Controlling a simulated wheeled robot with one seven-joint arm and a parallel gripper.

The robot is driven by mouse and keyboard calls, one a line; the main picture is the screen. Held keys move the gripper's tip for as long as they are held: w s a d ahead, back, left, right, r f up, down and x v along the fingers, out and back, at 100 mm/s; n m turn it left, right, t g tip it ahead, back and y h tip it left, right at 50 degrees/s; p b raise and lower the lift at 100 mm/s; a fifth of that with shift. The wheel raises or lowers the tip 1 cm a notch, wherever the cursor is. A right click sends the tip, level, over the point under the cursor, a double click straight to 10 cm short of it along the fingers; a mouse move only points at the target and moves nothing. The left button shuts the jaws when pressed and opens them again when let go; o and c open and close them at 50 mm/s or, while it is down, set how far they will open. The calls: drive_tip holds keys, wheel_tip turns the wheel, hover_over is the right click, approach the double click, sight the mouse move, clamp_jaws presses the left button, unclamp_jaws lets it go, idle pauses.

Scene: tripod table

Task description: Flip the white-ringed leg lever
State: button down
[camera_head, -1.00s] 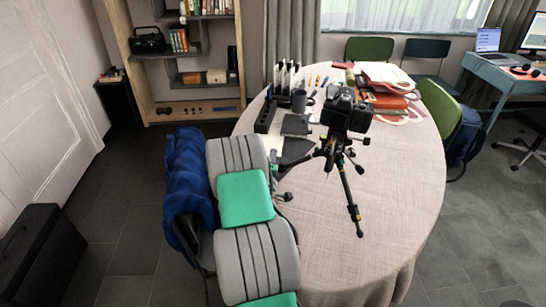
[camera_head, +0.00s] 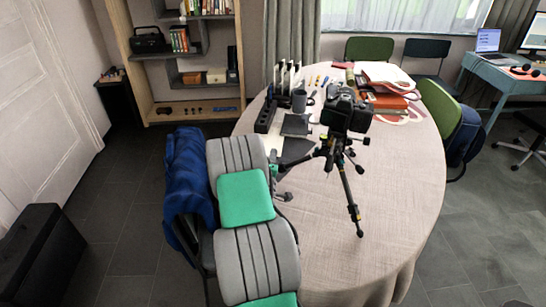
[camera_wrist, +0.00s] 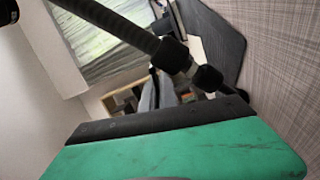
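The black tripod (camera_head: 331,152) stands on the round table with a camera (camera_head: 346,112) on top; its legs spread out, one toward the front right. In the wrist view a dark tripod leg (camera_wrist: 125,28) runs down from the upper left to two black knob-like parts (camera_wrist: 190,67) with a paler band between them. I cannot tell for sure which lever has the white ring, or its position. My gripper (camera_head: 283,192) is small in the head view, just left of the tripod's left leg, low by the table. Its fingers are not clear. My green part with a black edge fills the bottom of the wrist view.
The round table (camera_head: 390,200) has a beige cloth, clear at the front right. Chairs surround the table; one with a blue jacket (camera_head: 188,185) is beside my arm.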

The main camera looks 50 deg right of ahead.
drive_tip(key=shift+m+b, duration=0.3)
drive_tip(key=m+b, duration=0.3)
drive_tip(key=s+r+m+b, duration=0.1)
drive_tip(key=m+b, duration=0.1)
drive_tip(key=m, duration=0.2)
drive_tip(key=d+r+m+b, duration=0.1)
drive_tip(key=m+b, duration=0.2)
drive_tip(key=shift+s+r+b, duration=0.25)
drive_tip(key=shift+s+b, duration=0.05)
drive_tip(key=shift+s, duration=0.1)
drive_tip(key=shift+r, duration=0.1)
drive_tip(key=c, duration=1.6)
unclamp_jaws()
drive_tip(key=shift+c, duration=0.2)
drive_tip(key=shift+a, duration=0.1)
drive_tip(key=b+v, duration=0.1)
drive_tip(key=v, duration=0.6)
drive_tip(key=shift+s+a, duration=0.2)
drive_tip(key=shift+a, duration=0.1)
